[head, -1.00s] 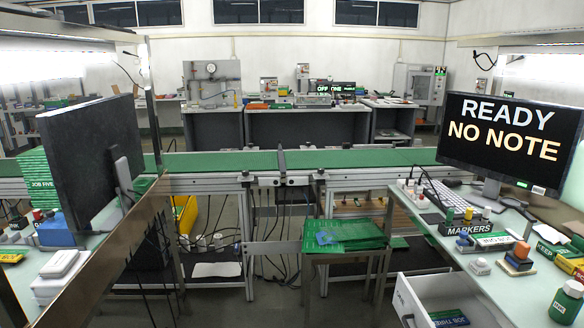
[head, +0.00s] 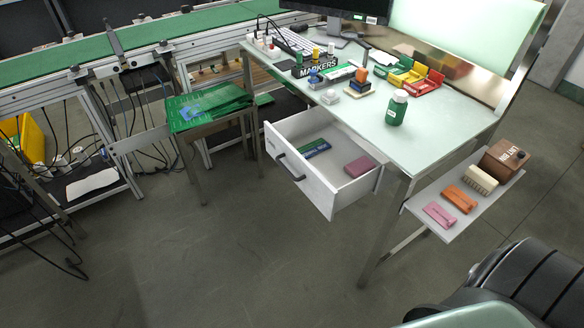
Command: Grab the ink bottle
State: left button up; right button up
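The ink bottle (head: 396,108) is a small green bottle with a white cap and a pale label. It stands upright on the glass-topped desk (head: 440,120), near the desk's front edge, in the right half of the head view. Nothing touches it. Neither of my grippers is in view. Dark and pale green rounded parts at the lower right corner look like my own body.
A low side shelf (head: 450,230) holds several small items and a brown box (head: 504,158). Grey floor (head: 220,260) in front is clear.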

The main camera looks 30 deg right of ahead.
aim_at(395, 112)
jog(key=z, duration=1.6)
jog(key=i+j+z, duration=0.25)
jog(key=j, duration=0.3)
jog(key=j+z, duration=0.2)
jog(key=j, duration=0.35)
jog(key=j+z, duration=0.25)
jog(key=j, duration=0.3)
